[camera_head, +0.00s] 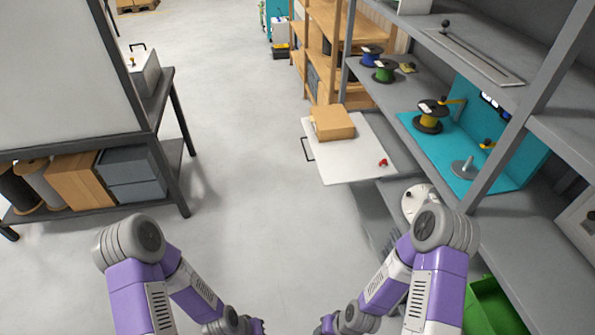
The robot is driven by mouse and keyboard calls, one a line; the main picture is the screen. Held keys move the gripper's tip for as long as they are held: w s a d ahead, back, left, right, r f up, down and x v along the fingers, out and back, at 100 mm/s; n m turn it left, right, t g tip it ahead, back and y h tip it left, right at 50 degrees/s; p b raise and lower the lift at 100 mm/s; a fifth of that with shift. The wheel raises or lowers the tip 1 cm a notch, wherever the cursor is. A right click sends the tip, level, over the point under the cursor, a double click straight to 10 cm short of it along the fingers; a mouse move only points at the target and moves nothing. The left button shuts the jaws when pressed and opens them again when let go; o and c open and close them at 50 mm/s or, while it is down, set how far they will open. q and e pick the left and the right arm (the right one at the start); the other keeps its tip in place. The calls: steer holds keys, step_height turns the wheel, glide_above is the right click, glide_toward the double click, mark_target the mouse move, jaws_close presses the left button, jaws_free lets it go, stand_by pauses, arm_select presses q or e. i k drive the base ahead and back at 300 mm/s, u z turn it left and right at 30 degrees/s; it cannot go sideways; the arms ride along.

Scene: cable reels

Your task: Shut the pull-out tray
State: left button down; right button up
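The pull-out tray (345,165) is a white flat board sticking out to the left from the grey shelving at the right. A dark bar handle (307,149) is on its left front edge. A cardboard box (333,123) lies on the tray's far part, and a small red object (383,162) sits near its right side. My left gripper (257,327) and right gripper (327,326) are low at the bottom edge, well apart from the tray. Their fingers are mostly cut off, so I cannot tell their opening.
The grey shelf (375,95) above the tray holds blue, green and yellow reels and a teal stand (460,140). A green bin (490,305) is at lower right. A dark-framed bench (165,145) with boxes stands left. The floor (240,150) between is clear.

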mark_target(356, 159)
steer(key=u, duration=0.1)
steer(key=i, duration=1.5)
steer(key=z, duration=0.8)
steer(key=i, duration=0.3)
steer(key=z, duration=0.15)
